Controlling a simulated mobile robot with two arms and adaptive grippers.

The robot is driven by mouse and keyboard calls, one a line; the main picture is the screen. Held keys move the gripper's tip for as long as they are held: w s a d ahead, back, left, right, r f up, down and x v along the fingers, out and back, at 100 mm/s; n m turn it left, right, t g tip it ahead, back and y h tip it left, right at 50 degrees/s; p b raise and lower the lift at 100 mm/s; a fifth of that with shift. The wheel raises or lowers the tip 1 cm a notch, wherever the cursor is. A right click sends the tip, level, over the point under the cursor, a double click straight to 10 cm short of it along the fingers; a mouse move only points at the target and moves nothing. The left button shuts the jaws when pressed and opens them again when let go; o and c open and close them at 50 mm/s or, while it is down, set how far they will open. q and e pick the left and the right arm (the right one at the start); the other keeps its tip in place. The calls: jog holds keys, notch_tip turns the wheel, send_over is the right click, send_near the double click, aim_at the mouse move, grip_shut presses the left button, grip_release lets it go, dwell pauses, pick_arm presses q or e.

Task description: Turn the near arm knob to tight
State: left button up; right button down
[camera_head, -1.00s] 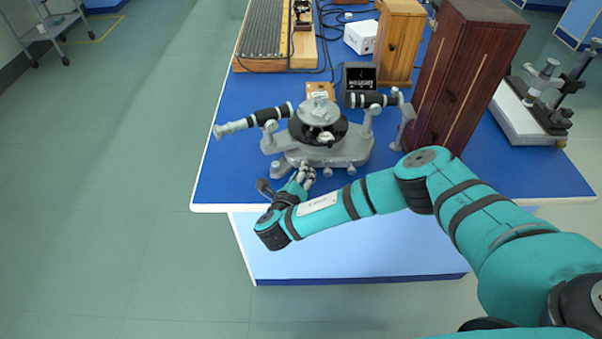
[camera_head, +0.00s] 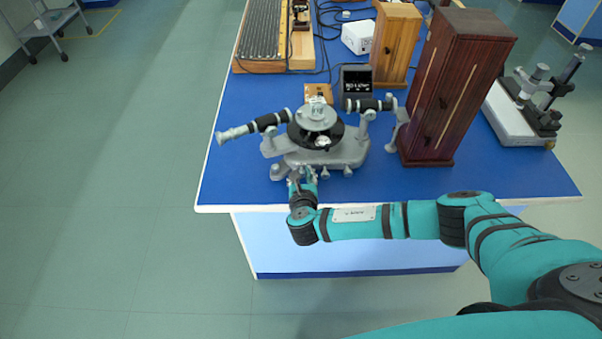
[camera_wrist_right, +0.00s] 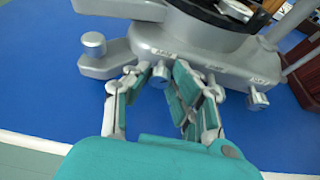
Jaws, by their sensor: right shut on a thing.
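The grey spectrometer (camera_head: 335,155) stands on the blue bench top, with a round black table at its middle and a telescope tube at each side. My right gripper (camera_head: 302,176) is at the front edge of its base. In the right wrist view, my right gripper (camera_wrist_right: 160,88) is closed around a small grey knob (camera_wrist_right: 160,74) on the base's front. The fingers partly hide this knob. A second small knob (camera_wrist_right: 257,100) sticks out further right, and a larger round knob (camera_wrist_right: 93,43) stands on a foot at left. The labels above the knobs are too small to read. My left gripper is not in view.
A tall dark wooden cabinet (camera_head: 458,80) stands close to the spectrometer's right. A small black display box (camera_head: 356,80) is behind it. A microscope-like instrument (camera_head: 532,105) is at far right. The bench top left of the spectrometer's front is narrow; its front edge lies under my wrist.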

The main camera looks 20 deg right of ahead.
jog(key=shift+s+d+f+m+y, duration=0.15)
jog(key=shift+m+y, duration=0.15)
jog(key=shift+m, duration=0.4)
jog(key=shift+f+m+t+y+b, duration=0.15)
jog(key=shift+m+t+y+b, duration=0.25)
jog(key=shift+m+y+b, duration=0.45)
jog(key=m+y+b, duration=0.1)
jog(key=m+b, duration=0.1)
jog(key=b, duration=0.1)
jog(key=shift+d+t, duration=0.1)
jog(key=shift+t, duration=0.3)
jog(key=shift+m+b, duration=0.3)
jog(key=shift+m, duration=0.15)
jog(key=c, duration=1.1)
grip_release()
jog(key=shift+c, duration=0.2)
